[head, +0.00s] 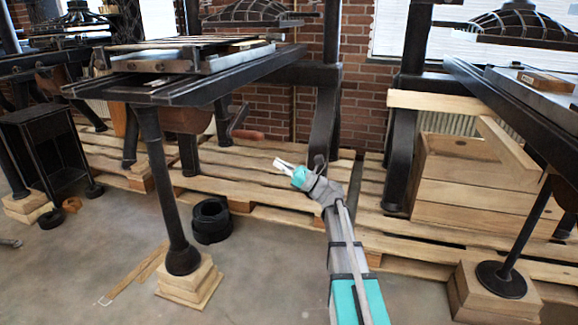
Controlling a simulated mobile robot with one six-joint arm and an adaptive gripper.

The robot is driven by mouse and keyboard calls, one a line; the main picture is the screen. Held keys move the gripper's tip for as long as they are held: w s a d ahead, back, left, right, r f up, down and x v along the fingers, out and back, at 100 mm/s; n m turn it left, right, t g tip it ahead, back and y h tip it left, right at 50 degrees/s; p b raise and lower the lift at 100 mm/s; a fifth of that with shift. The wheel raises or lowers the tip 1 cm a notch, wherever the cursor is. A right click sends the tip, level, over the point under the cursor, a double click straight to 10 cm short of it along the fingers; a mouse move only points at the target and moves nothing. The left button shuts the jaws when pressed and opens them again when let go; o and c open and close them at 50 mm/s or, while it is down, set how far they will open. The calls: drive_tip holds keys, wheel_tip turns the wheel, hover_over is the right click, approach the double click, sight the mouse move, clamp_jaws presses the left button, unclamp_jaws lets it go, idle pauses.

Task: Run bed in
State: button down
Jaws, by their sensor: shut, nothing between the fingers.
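The bed (215,63) of the near hand press lies on dark rails (175,93). It sits toward the front end of the rails, and its back part reaches toward the frame under the platen (255,12). A crank with a reddish-brown wooden grip (249,135) hangs below the rails on the side facing me. My gripper (278,164) is shut and empty, a little below and to the right of the crank grip in the picture. It looks apart from the grip; the exact depth gap is hard to tell.
The press's front leg (165,195) stands on wooden blocks (190,283). Black rings (211,220) lie on the concrete floor beside it. Wooden pallets (262,193) lie under the presses. Another press (520,105) with a wooden box (460,180) stands at right.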

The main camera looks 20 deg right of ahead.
drive_tip(key=w+a+r+p, duration=0.1)
drive_tip(key=a+r+p, duration=0.3)
drive_tip(key=r+p, duration=0.1)
drive_tip(key=shift+w+r, duration=0.3)
drive_tip(key=shift+w, duration=0.1)
